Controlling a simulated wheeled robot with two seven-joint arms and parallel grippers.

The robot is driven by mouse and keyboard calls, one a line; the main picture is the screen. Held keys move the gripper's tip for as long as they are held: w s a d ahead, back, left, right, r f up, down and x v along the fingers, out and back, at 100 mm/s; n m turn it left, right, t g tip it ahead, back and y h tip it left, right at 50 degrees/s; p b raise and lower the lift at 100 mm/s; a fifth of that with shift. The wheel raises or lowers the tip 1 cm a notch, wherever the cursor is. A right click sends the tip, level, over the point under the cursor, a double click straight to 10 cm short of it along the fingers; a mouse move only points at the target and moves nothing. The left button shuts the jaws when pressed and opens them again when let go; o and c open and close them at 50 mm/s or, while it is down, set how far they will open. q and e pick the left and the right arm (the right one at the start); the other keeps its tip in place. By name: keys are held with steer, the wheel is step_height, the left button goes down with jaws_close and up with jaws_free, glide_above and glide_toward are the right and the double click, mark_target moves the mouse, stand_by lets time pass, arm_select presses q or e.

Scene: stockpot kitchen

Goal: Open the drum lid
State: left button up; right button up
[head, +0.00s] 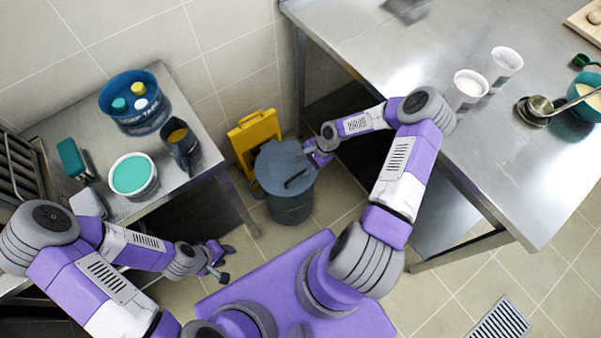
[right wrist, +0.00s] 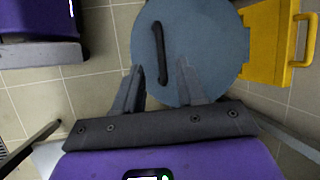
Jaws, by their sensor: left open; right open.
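The drum (head: 290,208) is a dark grey-blue bin standing on the tiled floor between the two tables. Its round blue-grey lid (head: 272,160) lies on top and looks closed. A dark bar handle (head: 297,178) crosses the lid; it also shows in the right wrist view (right wrist: 160,52). My right gripper (head: 309,151) is open at the lid's right edge in the head view. In the right wrist view its open fingers (right wrist: 165,90) point toward the lid, with the handle ahead between them. I cannot tell whether they touch it. My left gripper (head: 223,263) is open and empty, away from the drum.
A yellow folded object (head: 254,136) stands right behind the drum. The left table holds a blue tub (head: 134,100), a dark jug (head: 181,145) and a white bucket (head: 133,175). The steel table (head: 420,50) at right bears white cups (head: 467,88). A floor grate (head: 501,322) lies lower right.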

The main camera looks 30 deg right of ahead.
mark_target(298, 174)
steer(key=shift+m, duration=0.3)
steer(key=f+b, duration=0.1)
steer(key=f, duration=0.1)
steer(key=w+f, duration=0.1)
steer(key=f, duration=0.1)
steer(key=a+f+b, duration=0.1)
steer(key=f, duration=0.2)
steer(key=shift+w+a+b, duration=0.1)
steer(key=shift+w+b, duration=0.1)
steer(key=shift+b, duration=0.1)
jaws_close()
